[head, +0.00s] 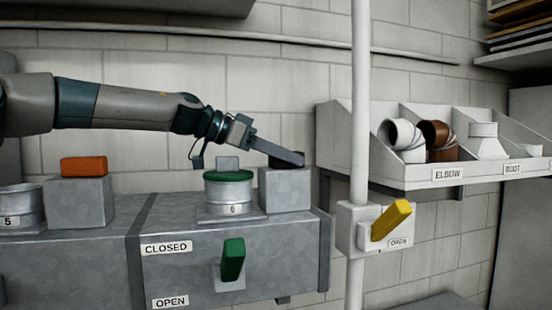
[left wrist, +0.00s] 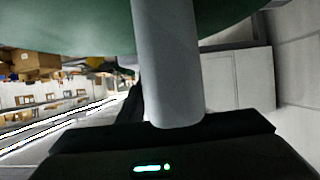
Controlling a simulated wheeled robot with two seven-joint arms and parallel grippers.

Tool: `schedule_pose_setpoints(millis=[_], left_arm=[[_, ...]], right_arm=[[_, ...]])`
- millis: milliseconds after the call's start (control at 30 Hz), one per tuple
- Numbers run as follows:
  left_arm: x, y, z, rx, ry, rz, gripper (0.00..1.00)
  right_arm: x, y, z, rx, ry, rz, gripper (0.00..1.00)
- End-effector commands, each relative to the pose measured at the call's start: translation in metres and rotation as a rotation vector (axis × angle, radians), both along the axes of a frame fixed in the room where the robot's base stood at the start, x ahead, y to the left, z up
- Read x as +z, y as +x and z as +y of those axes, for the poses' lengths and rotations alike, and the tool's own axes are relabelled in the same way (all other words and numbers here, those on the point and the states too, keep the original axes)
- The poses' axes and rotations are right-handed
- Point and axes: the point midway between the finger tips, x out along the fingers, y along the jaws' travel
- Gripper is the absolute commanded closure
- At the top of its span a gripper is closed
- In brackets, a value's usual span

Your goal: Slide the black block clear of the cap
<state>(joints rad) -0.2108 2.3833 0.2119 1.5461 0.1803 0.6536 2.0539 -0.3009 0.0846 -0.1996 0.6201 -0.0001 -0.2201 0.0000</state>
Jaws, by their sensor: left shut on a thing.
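The black block (head: 289,159) is at the top of the grey pedestal (head: 285,190), to the right of the green cap (head: 229,176). The cap sits on the round metal collar marked 6 (head: 231,197). My left gripper (head: 277,152) is shut on the black block; its fingers and the block are hard to tell apart. I cannot tell whether the block rests flat on the pedestal. In the left wrist view a grey finger (left wrist: 167,65) runs up the middle, with the green cap (left wrist: 60,22) large behind it. My right gripper is out of view.
An orange block (head: 84,166) lies on another pedestal near collar 5 (head: 18,205). A white pole (head: 359,100) stands right of the bench, with a yellow lever (head: 391,220) on it. A green lever (head: 232,260) is on the bench front. A parts bin (head: 420,178) hangs at right.

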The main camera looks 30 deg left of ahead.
Motion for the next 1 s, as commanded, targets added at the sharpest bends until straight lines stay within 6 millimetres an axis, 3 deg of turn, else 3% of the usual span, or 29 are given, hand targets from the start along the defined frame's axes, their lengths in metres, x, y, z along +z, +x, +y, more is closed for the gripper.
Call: schedule_pose_setpoints(millis=[133,467,500,567,1000], left_arm=[[0.003,0.014,0.0,0.003,-0.001,-0.007,1.0],[0.004,0.015,-0.001,0.001,-0.003,-0.008,1.0],[0.004,0.015,-0.001,0.001,-0.003,-0.008,0.62],[0.004,0.015,-0.001,0.001,-0.003,-0.008,0.5],[0.003,0.012,0.001,-0.001,-0.002,-0.005,0.5]], right_arm=[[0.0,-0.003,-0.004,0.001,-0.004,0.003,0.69],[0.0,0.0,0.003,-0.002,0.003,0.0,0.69],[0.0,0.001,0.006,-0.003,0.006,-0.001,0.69],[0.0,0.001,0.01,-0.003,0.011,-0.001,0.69],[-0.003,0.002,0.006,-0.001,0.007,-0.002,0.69]])
